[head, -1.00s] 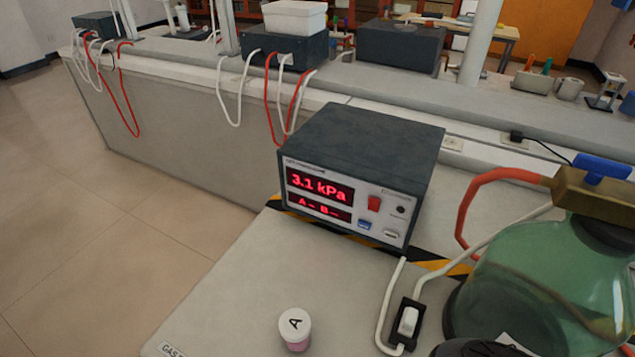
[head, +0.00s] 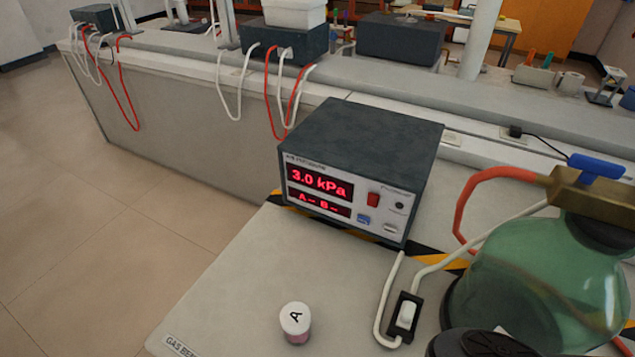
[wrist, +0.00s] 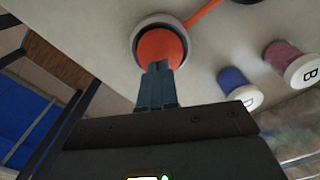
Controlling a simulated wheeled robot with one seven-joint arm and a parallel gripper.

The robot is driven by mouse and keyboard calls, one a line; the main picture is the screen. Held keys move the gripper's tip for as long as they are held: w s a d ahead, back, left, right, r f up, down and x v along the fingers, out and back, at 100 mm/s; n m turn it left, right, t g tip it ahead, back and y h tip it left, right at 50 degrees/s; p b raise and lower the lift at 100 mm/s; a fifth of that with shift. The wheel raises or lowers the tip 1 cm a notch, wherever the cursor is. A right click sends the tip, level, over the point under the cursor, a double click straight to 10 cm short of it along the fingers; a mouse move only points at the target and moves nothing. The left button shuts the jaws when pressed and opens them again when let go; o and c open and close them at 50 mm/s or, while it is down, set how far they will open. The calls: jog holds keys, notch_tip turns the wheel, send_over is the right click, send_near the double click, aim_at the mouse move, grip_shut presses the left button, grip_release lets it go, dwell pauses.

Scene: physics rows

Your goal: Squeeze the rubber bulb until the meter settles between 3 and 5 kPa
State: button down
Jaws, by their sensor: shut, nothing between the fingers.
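The meter (head: 360,160) is a dark box with a pale front in the head view. Its upper red display (head: 320,182) reads 3.0 kPa, and the lower line shows "A - B -". The orange-red rubber bulb (wrist: 160,45) sits in a round white holder (wrist: 136,38) in the wrist view, with an orange tube leading off to the upper right. My gripper (wrist: 158,68) is shut, with its fingers together and their tips over the near side of the bulb. I cannot tell how hard they press. Neither bulb nor gripper shows in the head view.
A jar lidded A (head: 295,322) and a switch on a cable (head: 404,318) stand before the meter. A green glass vessel (head: 540,275) with a blue-handled valve is at right. Jars lidded B (wrist: 292,62) and D (wrist: 240,90) stand right of the bulb.

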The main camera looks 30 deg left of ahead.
jog(key=shift+f, duration=0.15)
jog(key=shift+f+b, duration=1.3)
jog(key=shift+f, duration=0.4)
jog(key=shift+r, duration=0.2)
jog(key=shift+r+p, duration=1.55)
jog(key=shift+r, duration=0.05)
notch_tip(320, 180, up, 3)
jog(key=shift+f+p, duration=0.15)
jog(key=shift+p, duration=1)
jog(key=shift+r, duration=2.2)
